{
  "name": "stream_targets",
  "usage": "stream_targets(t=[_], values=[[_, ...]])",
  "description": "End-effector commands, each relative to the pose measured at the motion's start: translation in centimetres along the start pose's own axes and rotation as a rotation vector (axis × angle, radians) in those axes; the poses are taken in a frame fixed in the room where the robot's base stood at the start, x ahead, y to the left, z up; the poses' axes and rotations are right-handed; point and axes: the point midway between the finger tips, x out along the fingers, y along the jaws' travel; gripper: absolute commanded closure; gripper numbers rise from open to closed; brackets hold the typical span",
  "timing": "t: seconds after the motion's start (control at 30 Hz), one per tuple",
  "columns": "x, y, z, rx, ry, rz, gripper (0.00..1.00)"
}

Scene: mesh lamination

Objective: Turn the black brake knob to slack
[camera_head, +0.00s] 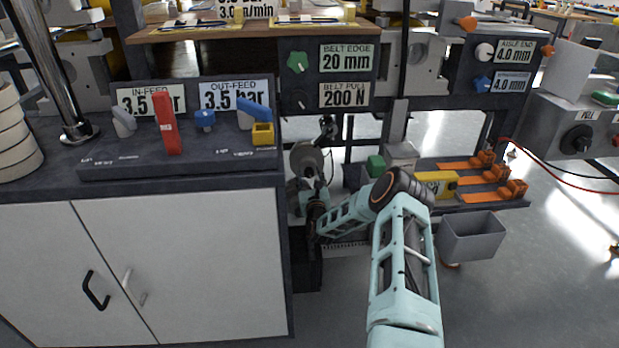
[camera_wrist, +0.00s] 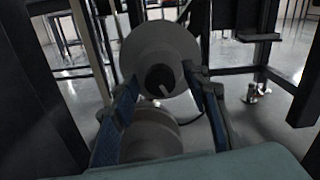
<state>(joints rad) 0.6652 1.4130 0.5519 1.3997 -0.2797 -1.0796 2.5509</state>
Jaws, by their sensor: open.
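The pointer slants from upper left to lower right. My gripper (camera_wrist: 168,88) is open, its blue fingers left and right of the knob's line, with nothing held between them. I cannot tell how far the fingertips are from the disc. In the head view, the grey disc (camera_head: 307,158) shows low beyond my arm, under the bench; my gripper is not clearly seen there. No slack mark is readable.
Another black knob (camera_head: 577,140) is on the grey box at right. A small black knob (camera_head: 300,98) sits below a green knob (camera_head: 298,62). A white cabinet (camera_head: 170,270) stands left of my arm; a shelf with orange clamps (camera_head: 490,180) and a grey bin (camera_head: 470,237) are right.

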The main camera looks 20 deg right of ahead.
Motion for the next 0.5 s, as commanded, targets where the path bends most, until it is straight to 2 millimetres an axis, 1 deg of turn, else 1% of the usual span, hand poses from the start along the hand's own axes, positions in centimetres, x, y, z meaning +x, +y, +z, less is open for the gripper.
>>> stream_targets(t=[0.13, 0.5], values=[[-0.01, 0.01, 0.04, 0.000, 0.000, 0.000, 0.58], [-0.02, 0.01, 0.04, 0.000, 0.000, 0.000, 0.99]])
